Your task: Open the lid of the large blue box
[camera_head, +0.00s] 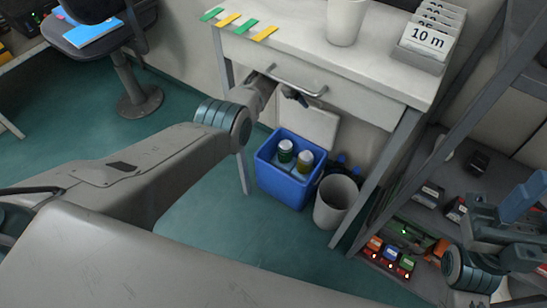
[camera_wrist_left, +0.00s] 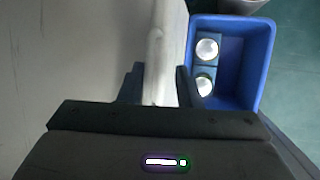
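The large blue box (camera_head: 284,184) stands on the floor under the counter. Its pale lid (camera_head: 312,125) stands up at the back of the box, and the inside is exposed. Two round-topped containers show inside. In the left wrist view the blue box (camera_wrist_left: 262,55) is at the right, with the lid (camera_wrist_left: 165,50) seen nearly edge-on beside it. My left gripper (camera_head: 293,96) is at the lid's top edge, below the drawer handle. Its fingers (camera_wrist_left: 161,88) lie on both sides of the lid and appear to touch it.
A counter with a drawer handle (camera_head: 298,82) overhangs the box. A grey bin (camera_head: 335,203) stands close to the box's right. A shelf (camera_head: 400,215) with small devices is at the right, and a chair (camera_head: 135,95) is at the left. Teal floor is clear in front.

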